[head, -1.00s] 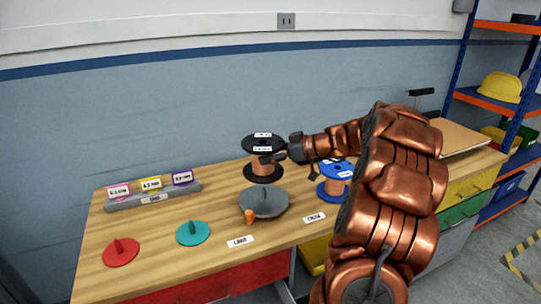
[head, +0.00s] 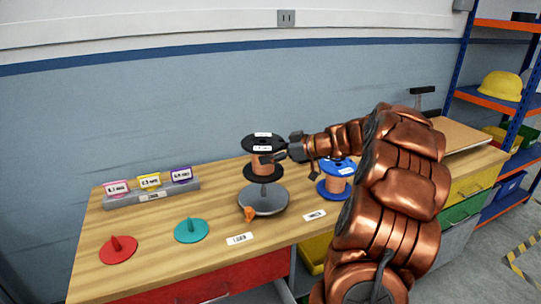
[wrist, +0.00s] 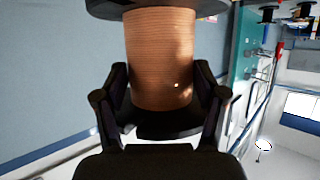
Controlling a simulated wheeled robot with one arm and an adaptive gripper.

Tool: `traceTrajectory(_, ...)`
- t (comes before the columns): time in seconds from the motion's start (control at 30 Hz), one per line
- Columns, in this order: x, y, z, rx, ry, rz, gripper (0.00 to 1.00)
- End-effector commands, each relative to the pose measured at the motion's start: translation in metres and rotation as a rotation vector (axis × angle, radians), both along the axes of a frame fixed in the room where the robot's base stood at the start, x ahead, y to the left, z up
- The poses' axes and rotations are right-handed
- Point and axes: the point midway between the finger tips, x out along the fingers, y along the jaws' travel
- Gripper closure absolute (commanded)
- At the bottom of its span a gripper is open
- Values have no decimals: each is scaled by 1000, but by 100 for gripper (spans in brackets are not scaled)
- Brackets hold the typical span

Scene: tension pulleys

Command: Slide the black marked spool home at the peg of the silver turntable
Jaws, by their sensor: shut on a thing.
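The black marked spool (head: 263,143), wound with copper wire and bearing white labels, is upright above the silver turntable (head: 263,202). My gripper (head: 278,157) is shut on its copper winding from the right. The wrist view shows the winding (wrist: 160,60) between my gripper's two fingers (wrist: 162,100). The spool's lower black flange hangs just above the turntable, and a short length of the grey peg (head: 264,188) shows below it. Whether the peg's top is inside the spool's bore is hidden. An orange piece (head: 249,213) sits at the turntable's front left edge.
A blue spool (head: 336,179) stands to the right, close to my arm. Teal (head: 191,231) and red (head: 118,249) turntables with bare pegs lie to the left. A grey rack (head: 152,194) with coloured tags stands at the back left. Label plates (head: 240,238) lie along the front.

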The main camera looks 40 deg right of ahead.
Motion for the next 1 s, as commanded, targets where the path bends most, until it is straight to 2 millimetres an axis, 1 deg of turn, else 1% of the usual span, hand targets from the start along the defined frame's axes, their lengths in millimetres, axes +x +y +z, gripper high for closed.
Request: traceTrajectory(1.0, 0, 0, -16, 0, -2, 0, 95)
